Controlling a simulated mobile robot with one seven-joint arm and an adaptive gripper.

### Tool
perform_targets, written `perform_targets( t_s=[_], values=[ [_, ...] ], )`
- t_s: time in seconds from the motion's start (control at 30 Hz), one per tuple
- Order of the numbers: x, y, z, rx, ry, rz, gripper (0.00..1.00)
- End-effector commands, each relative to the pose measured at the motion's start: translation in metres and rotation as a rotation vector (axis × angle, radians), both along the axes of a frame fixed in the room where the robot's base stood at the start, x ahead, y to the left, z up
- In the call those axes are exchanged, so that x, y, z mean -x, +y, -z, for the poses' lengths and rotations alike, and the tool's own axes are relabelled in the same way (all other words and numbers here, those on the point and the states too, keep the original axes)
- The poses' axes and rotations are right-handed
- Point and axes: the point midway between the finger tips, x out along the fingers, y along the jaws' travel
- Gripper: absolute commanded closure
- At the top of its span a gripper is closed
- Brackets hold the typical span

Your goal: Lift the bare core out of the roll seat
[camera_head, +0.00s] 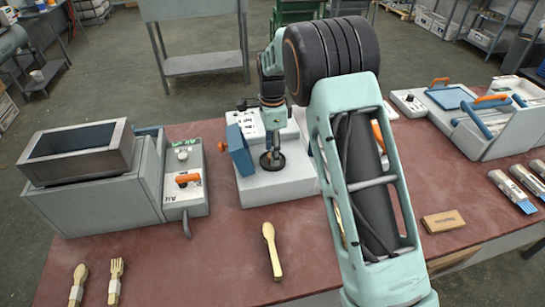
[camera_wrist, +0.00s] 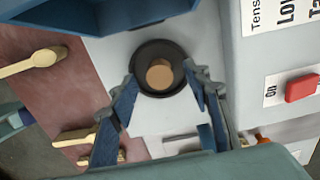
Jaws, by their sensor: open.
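The bare core (camera_wrist: 159,74) is a short tan-brown cylinder standing end-up in the dark round roll seat (camera_wrist: 142,58) on the pale machine top. My gripper (camera_wrist: 160,80) is open, with one blue-grey finger on each side of the seat and the core between them. No contact with the core can be made out. In the head view my gripper (camera_head: 271,147) points down over the seat (camera_head: 272,164) on the middle machine (camera_head: 282,185). The core is too small or hidden to make out there.
A blue panel (camera_head: 240,150) stands close left of my gripper. A wooden spoon (camera_head: 271,250) lies in front on the red-brown table (camera_head: 220,270). A hopper machine (camera_head: 100,185) stands left, a tray machine (camera_head: 480,125) right. A red button (camera_wrist: 302,88) is on a panel beside the seat.

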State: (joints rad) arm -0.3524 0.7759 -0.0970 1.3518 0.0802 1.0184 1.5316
Motion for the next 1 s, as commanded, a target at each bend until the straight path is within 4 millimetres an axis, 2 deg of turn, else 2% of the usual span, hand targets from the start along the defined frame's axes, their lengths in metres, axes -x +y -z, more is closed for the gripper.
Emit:
perform_targets(
  t_s=[0.1, 0.33, 0.7, 1.0],
  values=[
    [0.0000, -0.0004, 0.0085, 0.000, 0.000, 0.001, 0.56],
    [-0.0002, -0.0004, 0.0095, 0.001, -0.001, 0.000, 0.57],
    [-0.0002, -0.0004, 0.0091, 0.001, -0.001, 0.000, 0.97],
    [-0.0005, -0.0002, 0.0074, 0.000, -0.002, 0.000, 0.99]
  ],
)
